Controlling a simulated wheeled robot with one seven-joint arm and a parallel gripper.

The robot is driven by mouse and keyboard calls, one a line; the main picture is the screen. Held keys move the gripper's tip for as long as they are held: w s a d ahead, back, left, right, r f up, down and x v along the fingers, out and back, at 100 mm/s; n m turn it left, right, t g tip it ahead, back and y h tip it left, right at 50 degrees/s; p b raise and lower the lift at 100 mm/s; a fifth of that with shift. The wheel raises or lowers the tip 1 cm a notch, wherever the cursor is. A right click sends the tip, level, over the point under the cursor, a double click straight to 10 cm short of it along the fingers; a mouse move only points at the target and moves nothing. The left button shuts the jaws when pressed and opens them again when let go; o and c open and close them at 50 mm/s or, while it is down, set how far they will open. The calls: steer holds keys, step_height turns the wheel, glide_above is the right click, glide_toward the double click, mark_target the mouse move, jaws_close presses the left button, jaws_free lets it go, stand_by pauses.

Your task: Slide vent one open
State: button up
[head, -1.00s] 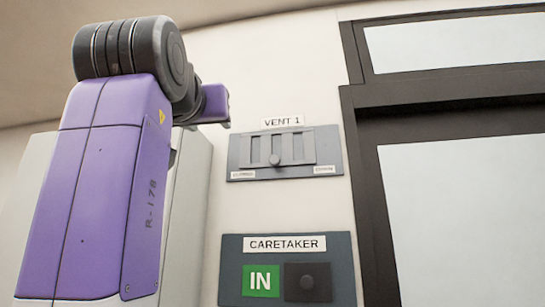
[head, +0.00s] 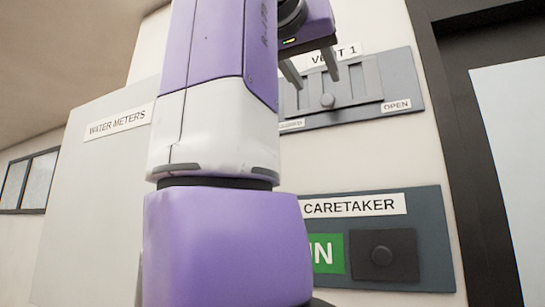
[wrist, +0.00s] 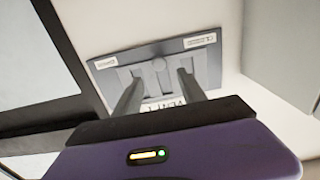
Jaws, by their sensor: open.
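Vent 1 is a grey wall panel (head: 405,87) with a lighter slotted slide plate (head: 365,78) and a round knob (head: 328,101) low on it. An "OPEN" label (head: 396,105) is at the panel's lower right; the closed-side label (head: 291,125) is at lower left, partly hidden by my arm. My gripper (head: 315,80) is open and empty, its fingertips above the knob in the head view. The wrist view shows the panel (wrist: 150,52) upside down, with both fingers (wrist: 158,85) in front of it.
A dark door frame (head: 455,150) stands at right. A pale water meters cabinet (head: 90,200) is at left. Bare wall separates the two panels.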

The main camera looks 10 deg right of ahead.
mark_target(327, 98)
steer(key=p+x, duration=0.2)
steer(key=x, duration=0.5)
steer(key=shift+w+d, duration=0.15)
jaws_close()
stand_by(1.2)
